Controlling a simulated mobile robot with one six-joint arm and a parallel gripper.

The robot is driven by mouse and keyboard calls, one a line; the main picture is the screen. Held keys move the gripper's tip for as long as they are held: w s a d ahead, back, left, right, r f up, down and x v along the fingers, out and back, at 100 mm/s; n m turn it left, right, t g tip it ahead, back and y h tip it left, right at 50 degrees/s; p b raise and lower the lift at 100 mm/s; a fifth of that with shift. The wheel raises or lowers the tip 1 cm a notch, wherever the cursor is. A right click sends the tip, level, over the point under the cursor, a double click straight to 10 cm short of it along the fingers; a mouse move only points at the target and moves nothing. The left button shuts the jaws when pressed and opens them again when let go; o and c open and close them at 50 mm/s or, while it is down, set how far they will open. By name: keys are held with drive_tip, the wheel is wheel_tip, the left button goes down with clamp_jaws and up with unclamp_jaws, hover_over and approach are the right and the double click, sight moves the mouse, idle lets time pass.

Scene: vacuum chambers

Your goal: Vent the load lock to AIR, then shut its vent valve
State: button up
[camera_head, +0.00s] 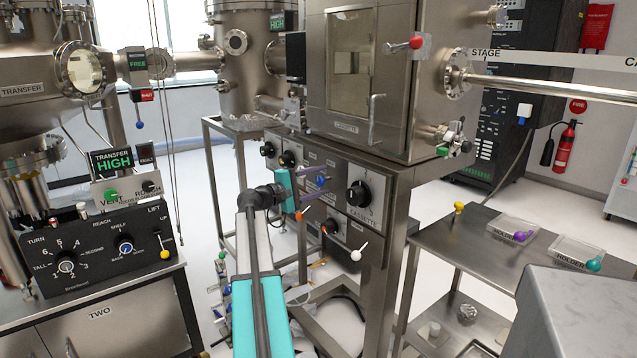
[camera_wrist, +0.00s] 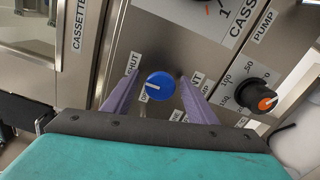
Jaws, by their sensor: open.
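The steel load lock chamber (camera_head: 345,70) with a windowed door stands at the upper middle of the head view, above a front panel of knobs and labels. A blue knob (camera_wrist: 159,86) with a white pointer line is on that panel. Its pointer lies toward the left in the wrist view, and a SHUT label (camera_wrist: 132,64) is at its upper left. The knob also shows small in the head view (camera_head: 320,180). My gripper (camera_wrist: 157,78) is open, with one purple finger on each side of the blue knob. I cannot tell whether the fingers touch it.
A black knob with an orange centre (camera_wrist: 260,98) sits right of the blue knob under a PUMP label. A large black CASSETTE knob (camera_head: 359,193) and a white-tipped lever (camera_head: 357,254) are close by. A steel side table (camera_head: 480,240) stands at the right.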

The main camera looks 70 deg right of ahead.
drive_tip(key=shift+a, duration=0.1)
drive_tip(key=v, duration=1.3)
drive_tip(key=shift+w+a, duration=0.25)
